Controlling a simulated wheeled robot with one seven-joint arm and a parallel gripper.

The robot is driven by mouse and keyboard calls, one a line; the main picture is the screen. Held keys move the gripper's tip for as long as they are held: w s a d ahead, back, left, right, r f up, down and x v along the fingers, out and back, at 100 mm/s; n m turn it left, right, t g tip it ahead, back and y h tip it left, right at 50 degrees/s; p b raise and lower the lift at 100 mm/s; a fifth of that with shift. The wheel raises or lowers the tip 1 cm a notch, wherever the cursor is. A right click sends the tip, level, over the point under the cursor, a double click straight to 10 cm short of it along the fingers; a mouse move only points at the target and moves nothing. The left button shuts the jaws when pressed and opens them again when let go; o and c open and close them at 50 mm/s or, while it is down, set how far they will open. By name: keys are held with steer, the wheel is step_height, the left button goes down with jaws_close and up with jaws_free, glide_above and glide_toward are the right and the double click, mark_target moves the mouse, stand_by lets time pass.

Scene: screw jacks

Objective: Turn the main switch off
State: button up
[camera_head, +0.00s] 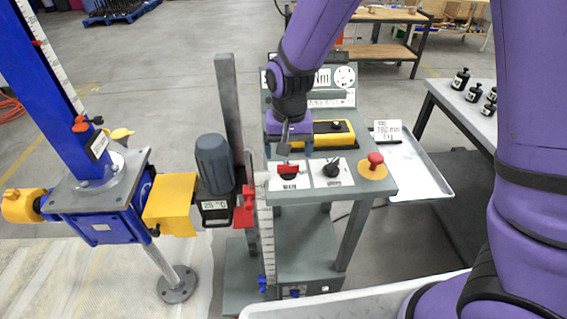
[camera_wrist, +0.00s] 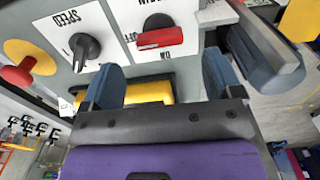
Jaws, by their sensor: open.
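The main switch (camera_head: 288,169) is a red rotary handle on a white plate at the left of the grey console top. It also shows in the wrist view (camera_wrist: 160,38), upside down, with its handle lying nearly sideways across the plate. Printed position marks sit beside it, partly covered by the handle and hard to read. My gripper (camera_head: 285,147) points down just behind and above the switch. In the wrist view its two blue-padded fingers (camera_wrist: 161,82) are apart with nothing between them, and the switch lies beyond their tips, with no contact visible.
A black speed knob (camera_head: 331,168) sits right of the switch. A red mushroom button on a yellow disc (camera_head: 374,166) is farther right. A yellow-and-black box (camera_head: 331,133) stands close behind. A dark motor (camera_head: 214,164) and grey post (camera_head: 230,130) stand left.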

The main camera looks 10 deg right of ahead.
mark_target(289, 165)
steer(key=shift+d+r, duration=0.1)
steer(key=shift+r, duration=1.35)
steer(key=shift+r, duration=0.1)
steer(key=s+d+r+t+y, duration=0.1)
steer(key=s+d+r, duration=0.2)
steer(key=d+r, duration=0.4)
steer(key=s+d+r+t, duration=0.1)
steer(key=s+d+r, duration=0.35)
steer(key=r, duration=0.35)
steer(key=s+d+r+t, duration=0.1)
steer(key=s+d+r, duration=0.2)
steer(key=s+d, duration=0.2)
steer(key=s+d+r+t+h, duration=0.1)
steer(key=s+d+r+t, duration=0.1)
steer(key=s, duration=0.7)
steer(key=d+r, duration=0.1)
steer(key=d, duration=0.1)
steer(key=shift+d+r+n, duration=0.3)
steer(key=shift+d+r, duration=0.1)
steer(key=shift+c, duration=0.2)
